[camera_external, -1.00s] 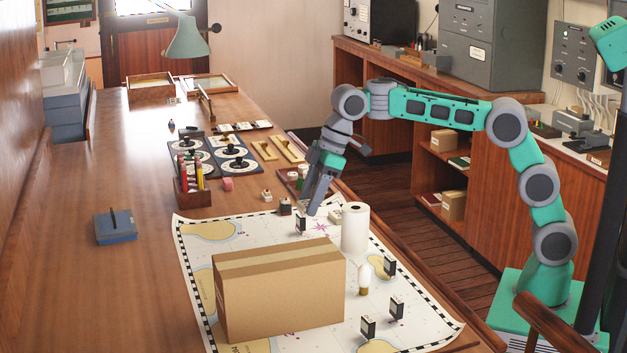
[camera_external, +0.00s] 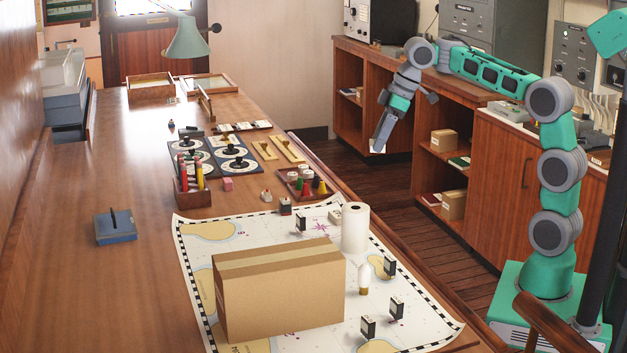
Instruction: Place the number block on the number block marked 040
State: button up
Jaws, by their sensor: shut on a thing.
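My gripper (camera_external: 378,148) is raised out past the table's right edge, pointing down over the wooden floor. It is shut on a small whitish thing at its fingertips, which I take to be the number block; its marking is too small to read. Several small upright black-and-white pieces stand on the chart: one behind the carton (camera_external: 300,222), one near the right edge (camera_external: 390,266), and two at the front right (camera_external: 397,307), (camera_external: 368,328). Small blocks also stand by the chart's far edge (camera_external: 285,207). I cannot read 040 on any of them.
A big cardboard carton (camera_external: 280,295) stands on the chart (camera_external: 205,250), with a white paper roll (camera_external: 355,228) and a bulb-like item (camera_external: 364,278) right of it. A tray of coloured pieces (camera_external: 305,185) and a pencil box (camera_external: 192,190) lie beyond. The table's left side is mostly clear.

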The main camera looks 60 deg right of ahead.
jog(key=s+a+f+n+y, duration=0.1)
jog(key=s+a+f+n, duration=0.2)
jog(key=s+f, duration=0.2)
jog(key=n+g+p, duration=0.1)
send_over(336, 214)
jog(key=d, duration=0.1)
jog(key=f, duration=0.6)
jog(key=s+f, duration=0.1)
jog(key=f, duration=0.3)
notch_tip(336, 214, down, 3)
jog(key=shift+r, duration=0.1)
jog(key=shift+f, duration=0.3)
jog(key=o, duration=1.3)
jog(key=shift+r, duration=0.1)
